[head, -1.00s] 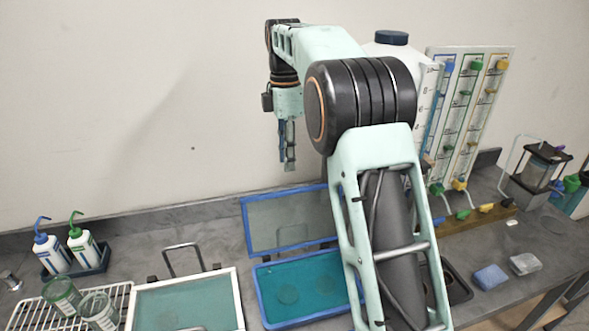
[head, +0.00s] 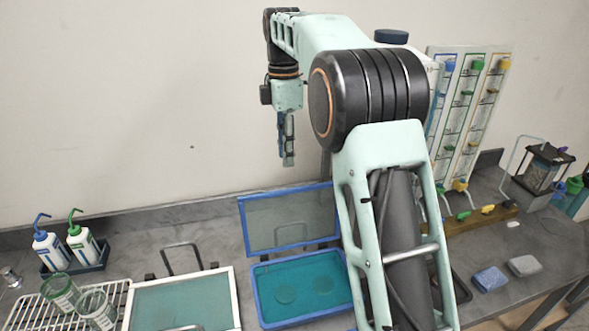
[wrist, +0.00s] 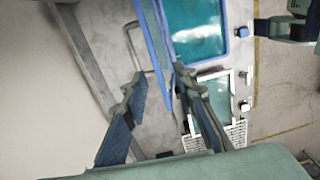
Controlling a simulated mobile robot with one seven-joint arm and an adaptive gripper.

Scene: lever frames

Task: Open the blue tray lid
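The blue-framed tray (head: 262,311) sits on the bench with a teal inside and faint round shapes in it. Its blue-rimmed lid (head: 243,228) stands raised along the back edge, with a clear panel. In the wrist view the lid (wrist: 152,40) shows nearly edge-on, beside the teal tray (wrist: 198,25). My gripper (head: 287,160) points down above the raised lid, apart from it. In the wrist view my gripper (wrist: 160,82) has its two fingers spread with nothing held between them. My arm hides the tray's right end in the head view.
A white-framed tray (head: 235,290) with a wire handle stands left of the blue tray. A wire rack (head: 30,295) with glass beakers and two wash bottles (head: 82,242) are farther left. A tube panel (head: 470,120) and blue sponge (head: 490,278) are right.

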